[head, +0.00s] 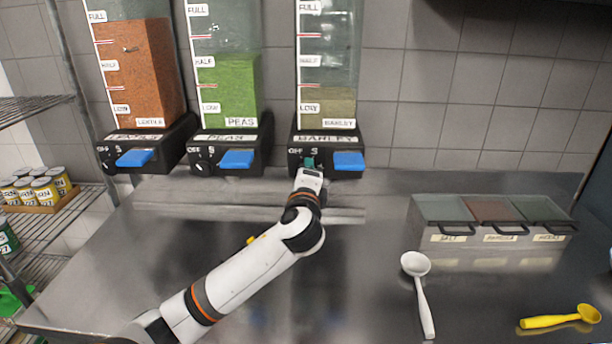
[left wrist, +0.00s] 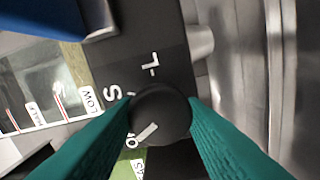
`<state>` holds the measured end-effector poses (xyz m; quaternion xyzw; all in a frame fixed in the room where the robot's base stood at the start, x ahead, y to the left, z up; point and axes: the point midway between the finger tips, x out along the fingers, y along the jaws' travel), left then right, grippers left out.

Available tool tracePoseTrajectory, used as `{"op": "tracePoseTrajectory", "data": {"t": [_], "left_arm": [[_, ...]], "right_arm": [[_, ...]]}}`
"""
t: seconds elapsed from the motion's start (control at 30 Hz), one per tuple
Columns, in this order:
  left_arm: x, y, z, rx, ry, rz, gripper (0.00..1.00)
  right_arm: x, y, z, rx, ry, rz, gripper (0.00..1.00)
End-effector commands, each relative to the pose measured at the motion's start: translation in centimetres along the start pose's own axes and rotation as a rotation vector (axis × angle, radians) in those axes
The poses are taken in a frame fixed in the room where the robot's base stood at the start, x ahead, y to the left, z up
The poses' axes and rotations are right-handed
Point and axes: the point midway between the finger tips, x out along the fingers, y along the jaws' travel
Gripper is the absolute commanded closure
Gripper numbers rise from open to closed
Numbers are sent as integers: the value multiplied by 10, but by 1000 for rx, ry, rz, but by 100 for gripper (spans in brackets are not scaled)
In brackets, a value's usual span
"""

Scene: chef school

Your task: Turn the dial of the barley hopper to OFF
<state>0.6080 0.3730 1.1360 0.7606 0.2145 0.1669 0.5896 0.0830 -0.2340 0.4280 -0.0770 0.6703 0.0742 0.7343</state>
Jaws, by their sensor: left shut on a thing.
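The barley hopper (head: 328,75) hangs on the wall, with a dark base and a blue lever (head: 348,161). My left gripper (head: 309,163) is at the front of this base, left of the lever. In the left wrist view its teal fingers are shut on the round black dial (left wrist: 160,112), one on each side. The dial's white mark slants to the lower left, towards a partly hidden label (left wrist: 132,142) at the OFF side. The S label (left wrist: 112,97) and L label (left wrist: 151,64) lie away from the mark. My right gripper is not in view.
The peas hopper (head: 226,85) and lentil hopper (head: 139,70) hang to the left, with their own dials and levers. On the metal counter (head: 360,270) are a white ladle (head: 417,275), a yellow spoon (head: 560,317) and a lidded spice box (head: 490,236).

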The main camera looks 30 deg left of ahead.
Motion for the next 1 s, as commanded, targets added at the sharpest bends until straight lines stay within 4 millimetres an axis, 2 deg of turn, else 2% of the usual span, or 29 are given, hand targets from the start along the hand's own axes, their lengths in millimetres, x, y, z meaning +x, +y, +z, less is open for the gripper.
{"op": "tracePoseTrajectory", "data": {"t": [0.37,0.4,0.5,0.83,1.0], "left_arm": [[0,-1,0,-7,-1,-4,86],[0,-1,0,-7,-1,-4,57],[0,-1,0,-6,-1,-3,41],[-3,-1,1,-5,-2,-1,41],[-25,-3,1,-6,-4,-1,41]], "right_arm": [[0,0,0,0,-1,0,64],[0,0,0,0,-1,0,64],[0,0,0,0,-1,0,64],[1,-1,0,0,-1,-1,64],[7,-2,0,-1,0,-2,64]]}}
